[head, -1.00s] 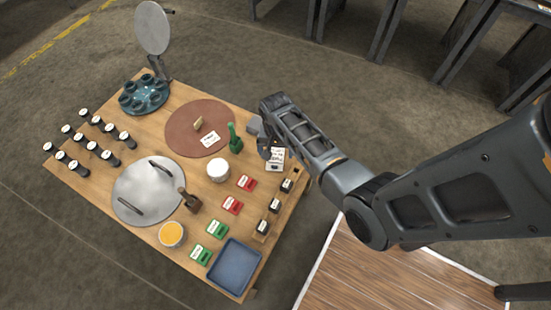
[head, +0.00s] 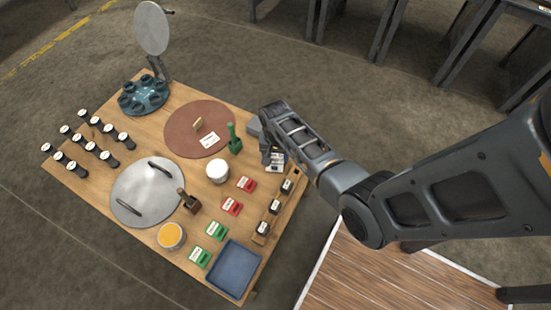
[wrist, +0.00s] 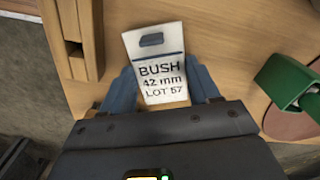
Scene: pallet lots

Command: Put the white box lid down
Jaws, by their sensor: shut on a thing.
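The white box lid (wrist: 158,55) is a flat pale piece with a dark slot and the print "BUSH 42 mm LOT 57". In the wrist view it stands between the two blue fingers of my gripper (wrist: 163,92), which is shut on it. In the head view my gripper (head: 271,156) is over the right edge of the wooden table (head: 150,123), and part of the lid (head: 276,167) shows below it. My gripper hides the rest there. I cannot tell whether the lid touches the table.
A wooden rack (head: 262,228) with black jars runs along the right edge. A white pot (head: 217,171), a brown disc (head: 184,130) and a blue tray (head: 234,268) are farther off.

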